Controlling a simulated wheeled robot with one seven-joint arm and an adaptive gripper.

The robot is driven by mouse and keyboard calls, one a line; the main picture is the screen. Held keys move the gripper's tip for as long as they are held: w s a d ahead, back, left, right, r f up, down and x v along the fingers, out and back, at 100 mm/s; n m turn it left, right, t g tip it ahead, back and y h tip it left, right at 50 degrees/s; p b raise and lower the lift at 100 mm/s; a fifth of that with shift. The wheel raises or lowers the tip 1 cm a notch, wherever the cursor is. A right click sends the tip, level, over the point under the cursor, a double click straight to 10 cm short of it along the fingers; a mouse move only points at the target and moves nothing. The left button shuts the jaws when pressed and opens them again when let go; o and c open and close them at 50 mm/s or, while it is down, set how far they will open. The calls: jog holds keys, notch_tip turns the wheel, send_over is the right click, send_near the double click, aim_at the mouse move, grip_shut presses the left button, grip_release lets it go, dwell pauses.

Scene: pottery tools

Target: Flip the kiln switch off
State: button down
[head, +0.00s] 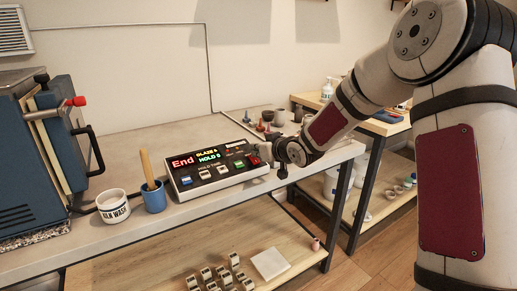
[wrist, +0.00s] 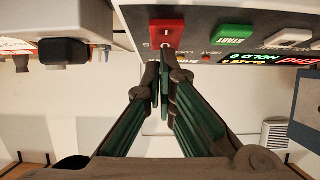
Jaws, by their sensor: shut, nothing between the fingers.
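The kiln controller (head: 222,187) is a white-sided box with a dark sloped face on the table. Its display reads "End" in red, with smaller lines beside it. A red switch (head: 254,161) sits at the right end of the face. In the wrist view the red switch (wrist: 167,33) is at the top centre, near a green START button (wrist: 233,34). My gripper (wrist: 162,72) is shut and empty, with its fingertips at or just short of the switch's edge. I cannot tell whether they touch. In the head view my wrist partly hides the fingers.
A blue kiln (head: 40,150) with a black handle stands at the left. A KILN WASH cup (head: 113,207) and a blue cup (head: 153,197) with a wooden stick stand left of the controller. Small pots (head: 280,117) stand behind. The table between kiln and back wall is clear.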

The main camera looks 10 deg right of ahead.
jog(key=shift+w+a+f, duration=0.1)
jog(key=shift+w+f, duration=0.2)
jog(key=shift+s, duration=0.1)
jog(key=shift+s+d+f, duration=0.15)
jog(key=shift+s+f, duration=0.05)
jog(key=shift+s, duration=0.2)
jog(key=shift+s+d+f, duration=0.15)
jog(key=shift+s, duration=0.2)
